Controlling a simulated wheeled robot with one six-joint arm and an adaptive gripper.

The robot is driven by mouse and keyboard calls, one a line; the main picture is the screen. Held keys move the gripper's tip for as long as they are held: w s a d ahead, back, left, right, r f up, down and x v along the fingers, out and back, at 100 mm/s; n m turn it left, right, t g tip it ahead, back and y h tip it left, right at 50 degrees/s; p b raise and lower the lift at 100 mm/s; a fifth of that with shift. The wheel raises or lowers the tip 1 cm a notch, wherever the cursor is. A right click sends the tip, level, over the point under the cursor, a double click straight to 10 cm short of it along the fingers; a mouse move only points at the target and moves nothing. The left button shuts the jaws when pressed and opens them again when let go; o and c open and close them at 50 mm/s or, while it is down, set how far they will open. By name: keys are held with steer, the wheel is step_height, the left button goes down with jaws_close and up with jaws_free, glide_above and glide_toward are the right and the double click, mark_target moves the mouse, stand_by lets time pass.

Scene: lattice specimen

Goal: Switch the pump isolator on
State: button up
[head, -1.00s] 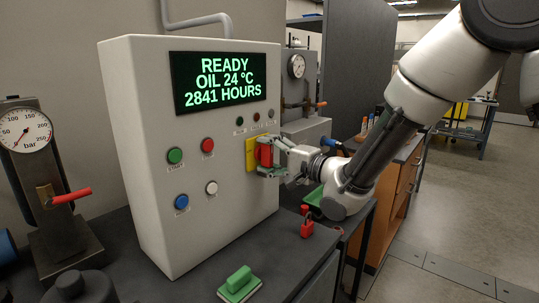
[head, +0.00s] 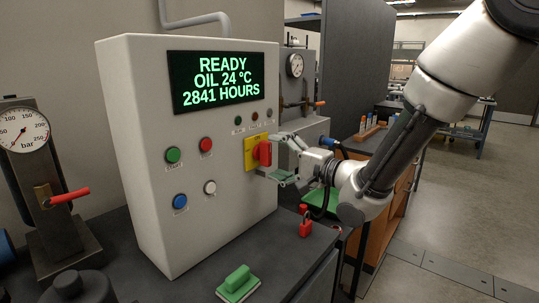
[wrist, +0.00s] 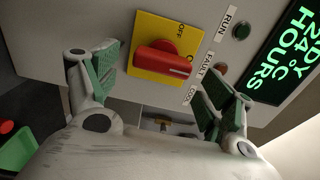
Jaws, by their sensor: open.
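The pump isolator is a red rotary handle (head: 263,153) on a yellow plate (head: 249,156), at the right of the grey cabinet's front. In the wrist view the handle (wrist: 160,60) lies along the picture's width, which is upright on the panel. An "OFF" mark shows on the plate's upper edge there. My gripper (head: 277,159) is open, just in front of and to the right of the handle. In the wrist view its fingers (wrist: 158,85) stand apart on either side of the handle, with gaps, and hold nothing.
The cabinet screen (head: 218,82) reads READY, OIL 24 °C, 2841 HOURS. Start and other push buttons (head: 206,145) sit left of the isolator. Red padlocks (head: 305,227) and a green-handled block (head: 239,283) are on the dark bench below. A gauge stand (head: 45,190) is at left.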

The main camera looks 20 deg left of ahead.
steer(key=v, duration=0.8)
steer(key=shift+d, duration=0.15)
